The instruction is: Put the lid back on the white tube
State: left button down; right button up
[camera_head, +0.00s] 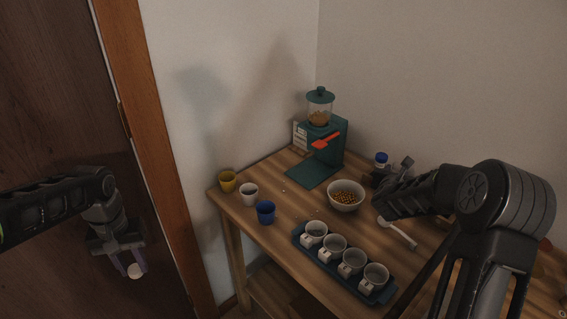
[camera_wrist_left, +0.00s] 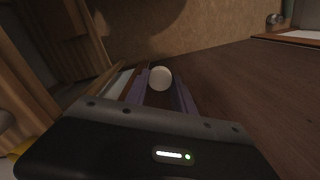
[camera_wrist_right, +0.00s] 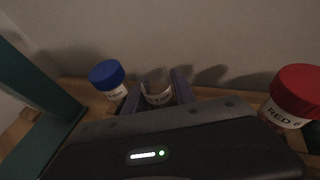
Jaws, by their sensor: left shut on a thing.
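My left gripper (camera_head: 128,262) is shut on a small round white lid (camera_head: 135,271), held out to the left, away from the table. The lid also shows between the fingertips in the left wrist view (camera_wrist_left: 161,78). In the right wrist view an uncovered white tube (camera_wrist_right: 157,92) stands upright between the fingers of my right gripper (camera_wrist_right: 158,88). I cannot tell whether both fingers touch it. In the head view my right gripper (camera_head: 404,166) is at the back of the table, and the tube is hard to make out there.
A blue-capped jar (camera_wrist_right: 107,77) stands left of the tube, a red-capped jar (camera_wrist_right: 290,98) to the right. The wooden table (camera_head: 285,205) holds a green dispenser (camera_head: 318,152), a bowl (camera_head: 345,195), a cup tray (camera_head: 340,268), a white scoop (camera_head: 398,232) and coloured cups (camera_head: 265,211).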

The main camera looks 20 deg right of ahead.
jog(key=shift+d, duration=0.1)
jog(key=shift+c, duration=0.3)
grip_shut()
dwell(0.4)
